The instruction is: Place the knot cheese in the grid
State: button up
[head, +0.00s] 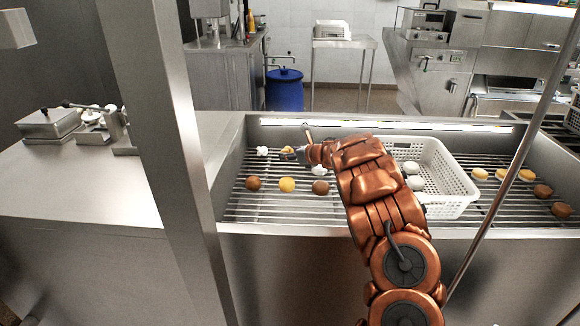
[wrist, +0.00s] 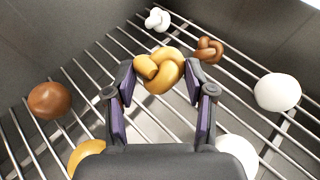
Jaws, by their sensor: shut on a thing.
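The knot cheese (wrist: 158,72) is a yellow knotted piece. In the wrist view it sits between the fingertips of my gripper (wrist: 160,82), which is shut on it. In the head view, my gripper (head: 293,154) is over the left part of the grid, with a bit of the yellow knot (head: 287,149) showing at its tip. The grid (head: 240,205) is a rack of parallel metal bars in a steel trough; it also fills the wrist view (wrist: 150,118). I cannot tell whether the knot touches the bars.
On the bars lie a white knot (wrist: 158,19), a brown knot (wrist: 208,50), a brown ball (wrist: 49,100), a white ball (wrist: 277,92) and a yellow ball (head: 287,184). A white perforated basket (head: 450,185) with pale balls stands right of my arm. Several rounds lie further right.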

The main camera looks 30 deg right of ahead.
aim_at(290, 173)
jog(key=shift+f, duration=2.2)
jog(key=shift+f+b, duration=0.65)
jog(key=shift+b, duration=0.4)
jog(key=o, duration=1.1)
jog(key=shift+o, duration=0.2)
jog(key=shift+r, duration=0.2)
jog(key=r+p, duration=0.1)
jog(key=p, duration=0.2)
jog(key=shift+r, duration=0.3)
jog(key=shift+f+b+v, duration=0.15)
jog(key=shift+b+v, duration=0.5)
jog(key=shift+v, duration=2.3)
jog(key=shift+f+b+v, duration=0.1)
jog(key=shift+b+v, duration=0.55)
jog(key=shift+v, duration=2.3)
